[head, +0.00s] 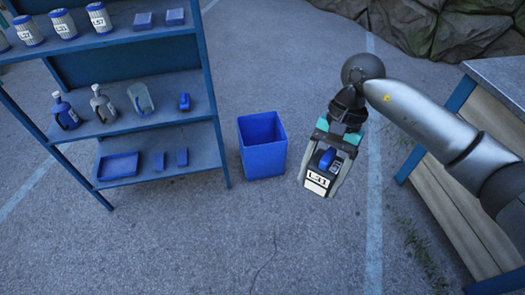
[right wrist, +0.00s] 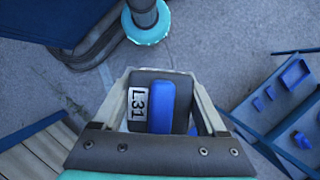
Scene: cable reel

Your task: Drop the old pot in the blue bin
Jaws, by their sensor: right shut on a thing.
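The pot (head: 326,162) is a dark grey piece with a blue strip or handle and a white label. It also shows in the right wrist view (right wrist: 161,106), where the label seems to read L31. My right gripper (head: 319,184) is shut on it, with a finger on each side, and holds it in the air. The blue bin (head: 262,158) stands on the ground, upright and open at the top. In the head view the gripper and pot are to the right of the bin, not over its opening. My left gripper is out of view.
A blue shelf unit (head: 160,117) with jars, bottles and small blue items stands left of the bin. A wooden-sided bench (head: 445,190) is at the right. Rocks (head: 430,25) lie at the back. The ground in front of the bin is clear.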

